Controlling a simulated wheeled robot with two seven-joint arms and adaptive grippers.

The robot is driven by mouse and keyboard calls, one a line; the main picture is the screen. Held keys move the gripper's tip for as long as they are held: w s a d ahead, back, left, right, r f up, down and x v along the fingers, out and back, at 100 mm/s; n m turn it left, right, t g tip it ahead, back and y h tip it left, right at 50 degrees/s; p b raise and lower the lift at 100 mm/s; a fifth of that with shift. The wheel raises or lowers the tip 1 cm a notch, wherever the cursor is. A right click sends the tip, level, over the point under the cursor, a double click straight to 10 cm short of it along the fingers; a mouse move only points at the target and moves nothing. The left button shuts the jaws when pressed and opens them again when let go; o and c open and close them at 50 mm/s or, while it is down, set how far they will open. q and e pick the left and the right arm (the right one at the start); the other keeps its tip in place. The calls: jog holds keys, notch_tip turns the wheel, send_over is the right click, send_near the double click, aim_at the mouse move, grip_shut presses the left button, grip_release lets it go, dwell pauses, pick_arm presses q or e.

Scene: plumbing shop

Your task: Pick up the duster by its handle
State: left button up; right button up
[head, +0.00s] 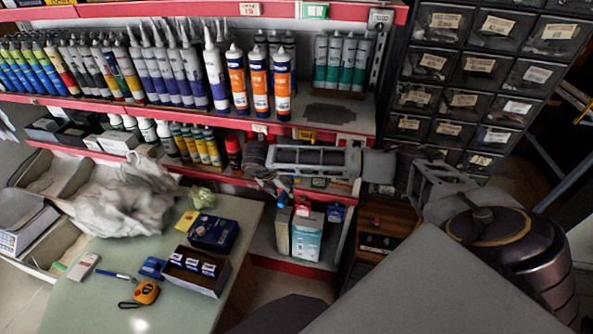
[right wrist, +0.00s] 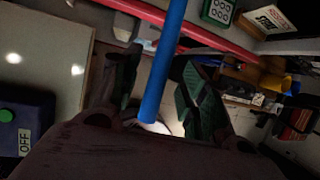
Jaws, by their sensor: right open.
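The duster's blue handle (right wrist: 166,62) shows in the right wrist view as a straight rod. It runs from the top edge down between the two fingers of my right gripper (right wrist: 160,92), which is open. I cannot tell how deep between the fingers the handle lies, and I see no grip on it. In the head view my right gripper (head: 268,182) is in front of the shelf rack, with a small blue piece (head: 283,199) just below it, likely the handle. The duster's head cannot be made out. My left gripper is not in view.
Red-edged shelves (head: 310,133) with tubes stand behind the right gripper. Boxes (head: 307,235) sit on the lower shelf. A table (head: 85,310) at the left carries a tape measure (head: 147,292), a pen and small boxes. Drawer cabinets (head: 478,65) stand at the right.

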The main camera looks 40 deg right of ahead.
jog(key=shift+x, duration=0.9)
grip_shut()
